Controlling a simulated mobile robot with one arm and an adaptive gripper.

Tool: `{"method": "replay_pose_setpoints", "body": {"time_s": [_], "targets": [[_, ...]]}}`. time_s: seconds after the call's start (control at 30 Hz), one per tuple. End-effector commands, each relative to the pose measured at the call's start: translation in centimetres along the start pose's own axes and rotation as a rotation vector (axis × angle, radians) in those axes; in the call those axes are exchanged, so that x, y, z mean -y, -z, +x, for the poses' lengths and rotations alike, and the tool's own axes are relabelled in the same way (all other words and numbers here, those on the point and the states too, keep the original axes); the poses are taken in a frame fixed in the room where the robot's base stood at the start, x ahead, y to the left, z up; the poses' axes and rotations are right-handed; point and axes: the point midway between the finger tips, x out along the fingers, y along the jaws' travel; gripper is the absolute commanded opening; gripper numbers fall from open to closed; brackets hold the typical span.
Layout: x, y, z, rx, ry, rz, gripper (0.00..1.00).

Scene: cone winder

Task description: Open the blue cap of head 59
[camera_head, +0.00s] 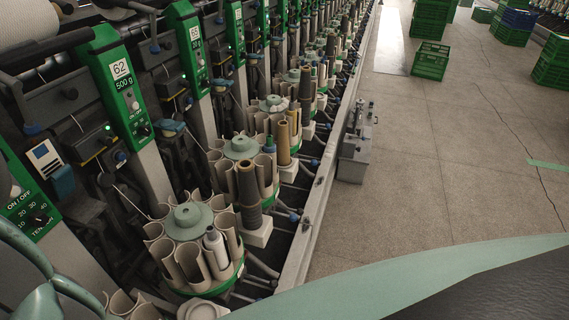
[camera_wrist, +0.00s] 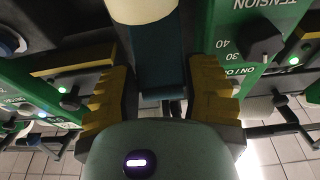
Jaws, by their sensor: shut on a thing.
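In the wrist view my gripper (camera_wrist: 160,74) has its two ridged yellow-and-black fingers closed on the sides of a dark blue-teal block, which looks like the blue cap (camera_wrist: 158,45). A cream rounded part (camera_wrist: 140,8) is just beyond it. In the head view a blue part (camera_head: 62,181) sits beside the nearest green panel (camera_head: 35,218) at the left. My gripper's fingers do not show there. No label reading 59 is visible. I cannot tell whether the cap is open or closed.
In the wrist view a green panel with a tension knob (camera_wrist: 260,40) is close to the right finger. In the head view round magazines (camera_head: 190,222) of tubes line the machine.

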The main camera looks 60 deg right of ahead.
Motion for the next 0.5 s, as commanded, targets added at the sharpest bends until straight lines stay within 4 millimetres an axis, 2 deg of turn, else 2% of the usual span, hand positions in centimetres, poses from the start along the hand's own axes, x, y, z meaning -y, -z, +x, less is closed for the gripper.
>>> {"method": "replay_pose_setpoints", "body": {"time_s": [0.4,0.43,0.5], "targets": [[-0.02,0.78,0.05,-0.043,-0.003,-0.001,0.05],[-0.02,0.82,0.06,-0.044,-0.003,-0.001,0.52],[-0.02,0.79,0.06,-0.043,-0.003,0.0,0.59]]}}
